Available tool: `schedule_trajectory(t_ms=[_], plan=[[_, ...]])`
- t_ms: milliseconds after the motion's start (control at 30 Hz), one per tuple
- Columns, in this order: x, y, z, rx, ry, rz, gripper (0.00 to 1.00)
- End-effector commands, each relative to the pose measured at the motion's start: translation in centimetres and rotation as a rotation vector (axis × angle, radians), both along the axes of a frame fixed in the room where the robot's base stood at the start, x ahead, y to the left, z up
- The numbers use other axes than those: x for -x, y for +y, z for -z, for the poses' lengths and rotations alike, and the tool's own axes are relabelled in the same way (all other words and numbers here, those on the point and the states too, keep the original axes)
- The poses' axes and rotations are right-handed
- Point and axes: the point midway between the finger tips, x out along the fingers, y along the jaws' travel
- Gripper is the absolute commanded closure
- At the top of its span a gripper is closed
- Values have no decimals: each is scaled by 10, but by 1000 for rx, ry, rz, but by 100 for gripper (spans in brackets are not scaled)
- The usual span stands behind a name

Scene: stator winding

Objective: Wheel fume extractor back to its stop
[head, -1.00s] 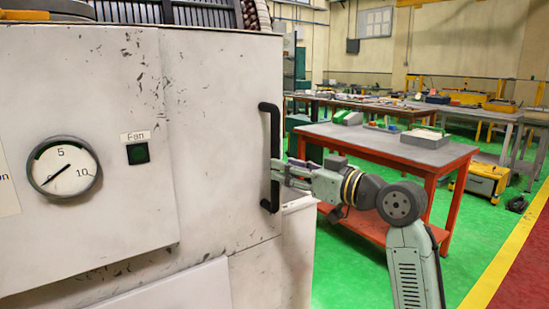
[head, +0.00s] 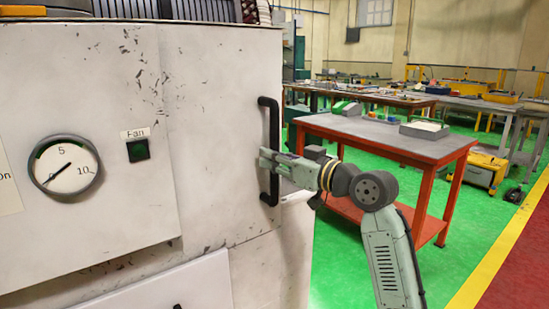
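The fume extractor (head: 215,120) is a tall, scuffed white cabinet that fills the left half of the head view, close to me. Its front has a round gauge (head: 66,167), a dark green switch (head: 138,150) under a "Fan" label, and a black upright bar handle (head: 274,115) near its right edge. My gripper (head: 270,160) reaches in from the right and is at the lower half of the handle, its fingers across the bar. It looks shut on the handle, though the far finger is partly hidden. No stop is recognisable in view; the extractor's base is out of frame.
A red-framed workbench (head: 385,135) with trays stands right of the extractor. More benches (head: 480,103) stand behind. A yellow machine (head: 485,172) sits on the floor at the right. Green floor (head: 470,215) is open as far as a yellow line (head: 500,250).

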Motion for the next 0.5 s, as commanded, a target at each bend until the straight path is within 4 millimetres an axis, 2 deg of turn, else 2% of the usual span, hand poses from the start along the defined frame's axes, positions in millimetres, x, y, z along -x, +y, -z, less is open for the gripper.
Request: schedule_trajectory(t_ms=[200, 500], plan=[[0, 0, 0, 0, 0, 0, 99], [0, 0, 0, 0, 0, 0, 100]])
